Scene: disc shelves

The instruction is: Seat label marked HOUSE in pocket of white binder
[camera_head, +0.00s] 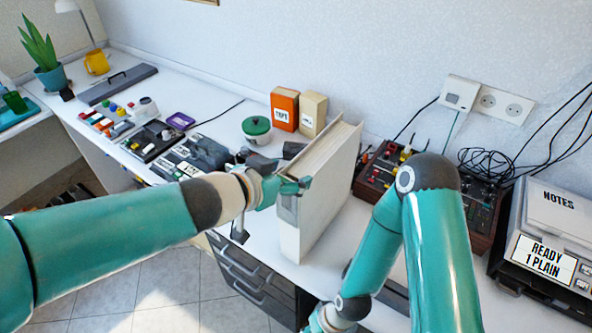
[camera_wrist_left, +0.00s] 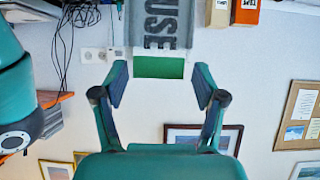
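The white binder (camera_head: 325,170) stands upright on the bench, its spine facing left and toward me. My left gripper (camera_head: 297,186) is at the upper end of the spine. In the left wrist view, which looks upside down, its fingers (camera_wrist_left: 161,86) are apart, with nothing clamped between them. Just beyond them is the grey label (camera_wrist_left: 161,28) with dark letters "USE", ending in a green strip (camera_wrist_left: 159,68). The rest of the word is cut off. Whether it lies fully inside the pocket cannot be told. My right gripper is cut off at the bottom; its fingertips do not show.
A control box with knobs (camera_head: 379,170) stands close on the right. A NOTES machine (camera_head: 550,235) is at far right.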

